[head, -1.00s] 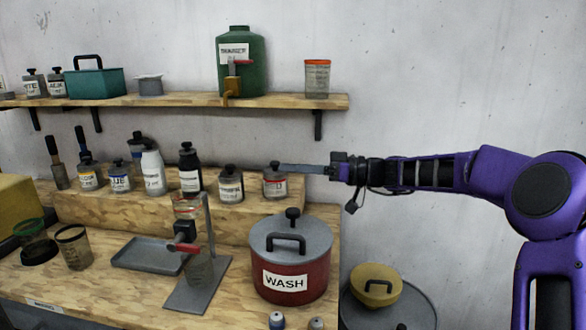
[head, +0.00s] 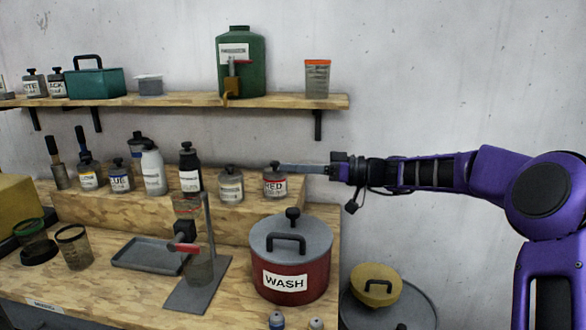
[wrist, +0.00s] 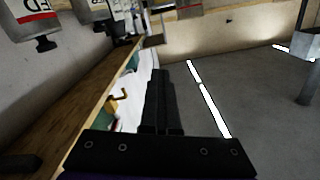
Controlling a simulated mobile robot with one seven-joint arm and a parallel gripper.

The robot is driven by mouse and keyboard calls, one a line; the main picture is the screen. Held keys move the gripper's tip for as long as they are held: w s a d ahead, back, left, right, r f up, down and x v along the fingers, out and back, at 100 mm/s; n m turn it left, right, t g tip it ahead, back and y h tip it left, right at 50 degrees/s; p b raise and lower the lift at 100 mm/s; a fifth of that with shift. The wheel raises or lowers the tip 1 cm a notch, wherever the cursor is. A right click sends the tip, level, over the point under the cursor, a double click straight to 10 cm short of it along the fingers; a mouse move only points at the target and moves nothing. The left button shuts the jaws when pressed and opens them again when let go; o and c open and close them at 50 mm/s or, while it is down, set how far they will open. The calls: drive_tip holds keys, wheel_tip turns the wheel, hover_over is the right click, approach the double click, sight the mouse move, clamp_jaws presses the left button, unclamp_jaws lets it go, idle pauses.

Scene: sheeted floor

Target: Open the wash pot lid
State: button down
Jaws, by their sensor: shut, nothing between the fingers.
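The wash pot (head: 288,279) is a dark red pot with a white WASH label, standing at the right end of the wooden bench. Its grey lid (head: 262,236) is on it, with a dark arched handle (head: 287,243) and a black knob (head: 292,217) behind the handle. My gripper (head: 283,168) is shut and empty, reaching in from the right above and behind the pot, close to the jar labelled RED (head: 275,184). Whether it touches that jar I cannot tell. In the wrist view my fingers (wrist: 161,76) lie together; the pot cannot be made out there.
Several jars and bottles stand on the raised step left of my gripper. A grey stand with a red lever (head: 187,248) is left of the pot. A wall shelf (head: 180,100) runs above. A tan lidded pot (head: 376,294) sits lower right. The air above the wash pot is clear.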

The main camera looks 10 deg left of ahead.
idle(0.3)
drive_tip(key=c, duration=0.8)
unclamp_jaws()
drive_tip(key=shift+c, duration=0.2)
drive_tip(key=w+d, duration=0.1)
drive_tip(key=d, duration=1.6)
drive_tip(key=shift+d+b, duration=0.25)
drive_tip(key=shift+b, duration=0.05)
